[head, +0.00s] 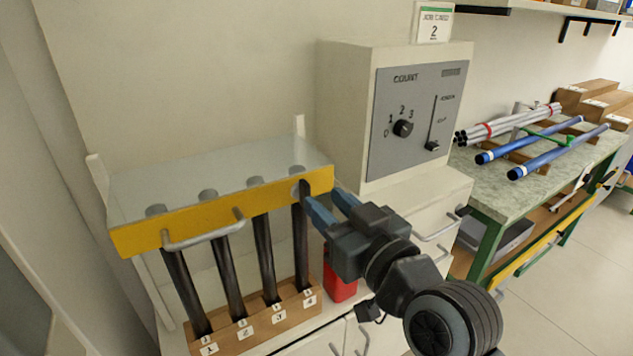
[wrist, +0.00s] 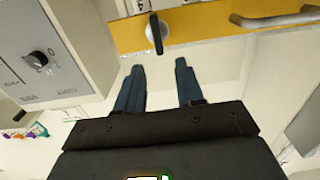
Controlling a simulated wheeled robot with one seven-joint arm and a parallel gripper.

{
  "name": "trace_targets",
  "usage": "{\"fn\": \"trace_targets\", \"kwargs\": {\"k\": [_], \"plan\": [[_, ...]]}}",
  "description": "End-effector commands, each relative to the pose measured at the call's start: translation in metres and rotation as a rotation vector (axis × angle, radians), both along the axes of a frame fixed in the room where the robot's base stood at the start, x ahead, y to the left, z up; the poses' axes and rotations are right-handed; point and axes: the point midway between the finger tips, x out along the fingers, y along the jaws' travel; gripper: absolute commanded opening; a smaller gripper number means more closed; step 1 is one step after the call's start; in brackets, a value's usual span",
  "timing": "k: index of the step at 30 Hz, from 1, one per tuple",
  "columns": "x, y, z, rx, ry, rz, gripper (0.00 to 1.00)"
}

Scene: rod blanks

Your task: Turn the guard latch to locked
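The guard latch (wrist: 155,33) is a black lever on a pale round disc, on the front of the yellow bar near its end. In the head view the latch (head: 304,188) is at the bar's right end, its lever roughly upright, across the bar. The guard (head: 215,175) is a clear panel with a yellow front bar (head: 210,215) and a grey handle, in front of and above the dark rods. My gripper (head: 327,202) has blue fingers and is open and empty. In the wrist view my gripper (wrist: 160,64) points at the latch, its fingertips just short of it.
Several dark rods stand in a labelled wooden block (head: 255,322). A red container (head: 340,283) is under my gripper. A grey control box (head: 415,120) with knob and slider stands behind. A bench (head: 555,160) with blue and grey tubes is at right.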

Motion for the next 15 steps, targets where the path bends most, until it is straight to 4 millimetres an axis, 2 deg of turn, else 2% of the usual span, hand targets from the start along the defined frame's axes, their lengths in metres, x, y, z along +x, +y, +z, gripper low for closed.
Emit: {"fn": "trace_targets", "kwargs": {"k": [9, 15], "plan": [[0.039, 0.027, 0.002, 0.001, -0.001, 0.0, 0.37], [0.048, 0.033, 0.0, 0.001, 0.001, 0.0, 0.37]]}}
